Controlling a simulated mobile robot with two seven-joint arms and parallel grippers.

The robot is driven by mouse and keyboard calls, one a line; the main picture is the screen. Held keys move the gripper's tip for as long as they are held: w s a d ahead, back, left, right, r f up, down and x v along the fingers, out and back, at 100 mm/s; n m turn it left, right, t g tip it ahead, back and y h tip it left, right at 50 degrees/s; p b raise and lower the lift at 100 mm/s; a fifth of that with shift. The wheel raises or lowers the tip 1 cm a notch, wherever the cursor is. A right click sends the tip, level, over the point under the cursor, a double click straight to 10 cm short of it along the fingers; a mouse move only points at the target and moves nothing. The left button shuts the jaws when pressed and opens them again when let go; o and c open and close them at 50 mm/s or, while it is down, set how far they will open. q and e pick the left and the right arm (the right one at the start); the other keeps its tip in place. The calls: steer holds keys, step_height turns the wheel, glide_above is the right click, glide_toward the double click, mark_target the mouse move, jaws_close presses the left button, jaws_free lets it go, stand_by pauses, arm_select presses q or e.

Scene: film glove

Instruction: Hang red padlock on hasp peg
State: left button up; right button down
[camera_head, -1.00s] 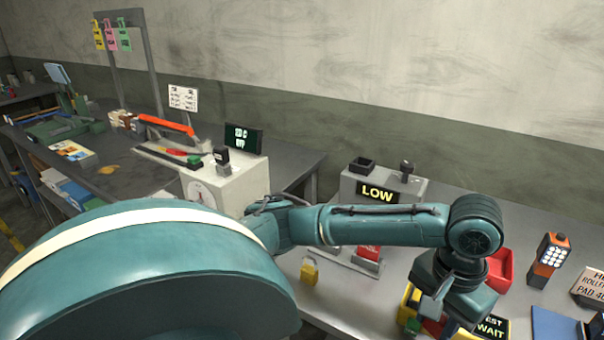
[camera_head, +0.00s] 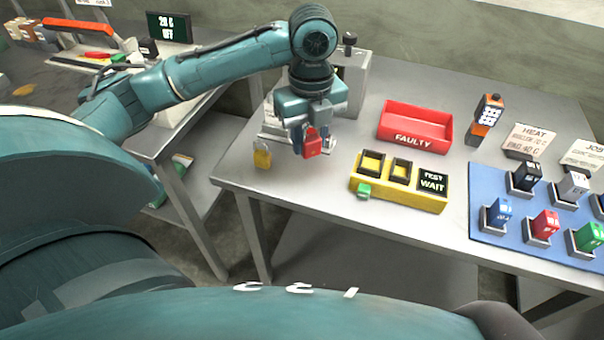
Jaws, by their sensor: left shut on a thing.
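A grey plate stand (camera_head: 274,129) is just left of and behind the gripper. The gripper and arm partly cover it, and I cannot make out the hasp peg. A yellow padlock (camera_head: 262,156) is to the left, close to the table's near edge. My right gripper is out of view.
A red FAULTY bin (camera_head: 414,137) and a yellow test unit (camera_head: 402,197) reading WAIT are right of the gripper. A blue mat (camera_head: 492,243) with several coloured blocks lies farther right. A grey device (camera_head: 357,72) stands behind. Bare tabletop lies between the gripper and the test unit.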

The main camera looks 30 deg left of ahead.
arm_select(q)
steer(key=m, duration=0.3)
steer(key=a+m, duration=0.1)
steer(key=m, duration=0.2)
steer(key=w+a+r+m, duration=0.1)
steer(key=m, duration=0.2)
